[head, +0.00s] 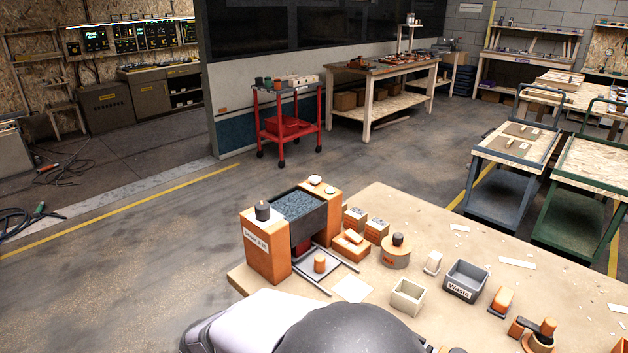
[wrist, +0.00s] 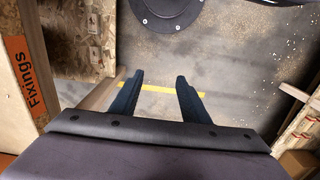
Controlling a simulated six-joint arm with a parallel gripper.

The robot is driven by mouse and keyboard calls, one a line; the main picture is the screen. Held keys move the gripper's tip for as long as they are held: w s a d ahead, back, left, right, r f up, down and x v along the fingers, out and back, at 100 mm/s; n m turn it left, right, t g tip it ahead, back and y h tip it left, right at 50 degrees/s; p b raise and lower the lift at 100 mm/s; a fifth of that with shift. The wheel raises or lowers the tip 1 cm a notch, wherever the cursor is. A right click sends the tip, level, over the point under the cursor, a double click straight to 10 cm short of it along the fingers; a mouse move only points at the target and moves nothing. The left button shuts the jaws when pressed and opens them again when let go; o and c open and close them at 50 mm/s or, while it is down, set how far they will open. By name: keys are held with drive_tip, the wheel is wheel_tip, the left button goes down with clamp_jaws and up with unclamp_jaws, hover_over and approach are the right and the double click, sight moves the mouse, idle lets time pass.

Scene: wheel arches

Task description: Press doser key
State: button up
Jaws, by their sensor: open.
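The doser (head: 266,250) stands at the far left corner of the workbench in the head view. It has orange end blocks, a dark hopper (head: 298,208) of grey granules and a label on its front block. A black cylindrical knob (head: 263,210) tops the front block; small pale caps (head: 315,180) sit on the rear block. I cannot tell which of these is the key. A small orange cylinder (head: 319,263) stands on the plate below the hopper. My gripper (wrist: 158,92) is open and empty in the wrist view, above floor, away from the doser. It does not show in the head view.
The workbench (head: 445,228) holds a grey "Waste" bin (head: 465,280), a pale open box (head: 407,296), a round orange pot (head: 396,254) and several orange blocks. My arm hides the near edge. In the wrist view, a shelf labelled "Fixings" (wrist: 25,75) stands at left.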

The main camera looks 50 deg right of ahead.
idle(0.3)
clamp_jaws()
idle(1.6)
